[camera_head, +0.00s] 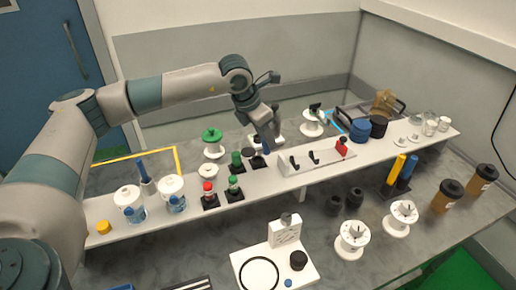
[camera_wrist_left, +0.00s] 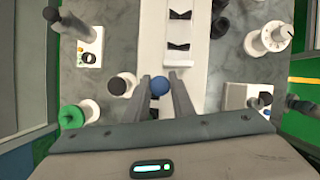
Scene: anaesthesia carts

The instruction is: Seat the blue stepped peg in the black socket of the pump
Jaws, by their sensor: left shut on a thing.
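My left gripper (camera_head: 264,132) hangs above the white shelf near the middle, its fingers pointing down. It is shut on the blue peg (camera_wrist_left: 159,86), whose round end shows between the fingertips in the left wrist view. In the head view the peg is small and dark, so its steps cannot be made out. My right gripper is out of view.
A white rack (camera_head: 315,162) with black clips stands just right of the gripper. Dark bases with red (camera_head: 208,187) and green (camera_head: 233,182) tops stand to the left. White spools (camera_head: 352,240) and black cylinders (camera_head: 334,205) stand right of the front device.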

